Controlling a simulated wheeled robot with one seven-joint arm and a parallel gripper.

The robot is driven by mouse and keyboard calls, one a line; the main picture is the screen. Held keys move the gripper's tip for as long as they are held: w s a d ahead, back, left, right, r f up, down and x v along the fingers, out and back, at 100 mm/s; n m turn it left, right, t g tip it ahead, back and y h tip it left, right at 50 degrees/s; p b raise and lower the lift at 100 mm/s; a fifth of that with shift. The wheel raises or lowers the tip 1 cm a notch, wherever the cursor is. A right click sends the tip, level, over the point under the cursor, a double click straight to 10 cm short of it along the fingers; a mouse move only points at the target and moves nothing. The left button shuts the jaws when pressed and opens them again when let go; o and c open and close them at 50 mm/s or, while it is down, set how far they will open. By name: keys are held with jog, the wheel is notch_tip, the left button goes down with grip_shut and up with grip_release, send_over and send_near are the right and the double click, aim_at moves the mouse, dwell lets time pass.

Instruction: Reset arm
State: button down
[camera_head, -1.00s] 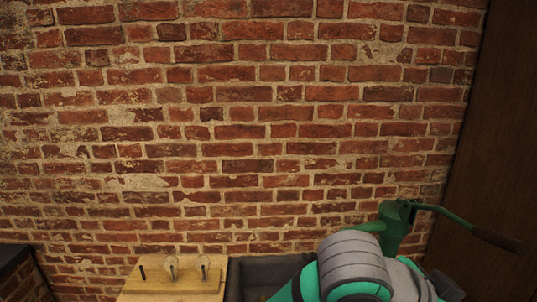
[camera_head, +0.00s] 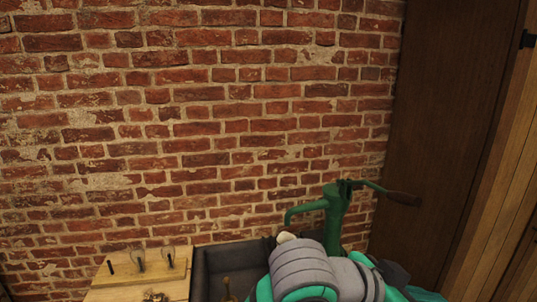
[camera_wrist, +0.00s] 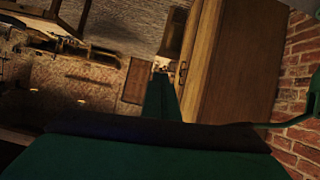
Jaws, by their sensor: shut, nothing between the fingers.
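My gripper (camera_wrist: 162,98) shows in the wrist view as a narrow green form rising from a wide green body with a dark bar across it. Its fingers look closed together, with nothing held. It points toward a wooden door or cabinet face and dim floor, clear of contact as far as I can tell. In the head view my grey and teal arm is folded at the bottom right, and the gripper cannot be made out there.
A green hand pump (camera_head: 335,215) with a dark-tipped handle stands just behind my arm, over a dark sink (camera_head: 205,270). A wooden worktop (camera_head: 120,292) with small fittings lies left. A brick wall (camera_head: 200,120) is behind; a dark wooden panel (camera_head: 440,130) stands right.

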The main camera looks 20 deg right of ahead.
jog(key=w+a+f+n+t+h, duration=0.2)
jog(key=w+f+n+t+h, duration=0.1)
jog(key=w+n+t, duration=0.3)
jog(key=w+a+f+n+t+h, duration=0.2)
jog(key=w+a+f+n+t, duration=0.15)
jog(key=w+n, duration=0.35)
jog(key=w+a+f+n+t+y, duration=0.1)
jog(key=a+f+n+t+y, duration=0.3)
jog(key=a+f, duration=0.3)
jog(key=w+a+f+n+t+y, duration=0.1)
jog(key=a+f+n+t+y, duration=0.3)
jog(key=f, duration=0.5)
jog(key=s+a+f+n+y, duration=0.1)
jog(key=s+a+f+y, duration=0.6)
jog(key=s+a+f, duration=0.4)
jog(key=s+a+f+m+y, duration=0.1)
jog(key=s+a, duration=0.3)
jog(key=s, duration=0.4)
jog(key=s+a+f+m+y, duration=0.1)
jog(key=s+a+f+m, duration=0.1)
jog(key=s, duration=0.6)
jog(key=shift+s+a+f+m+y, duration=0.35)
jog(key=shift+a+f, duration=0.2)
jog(key=shift+a, duration=0.55)
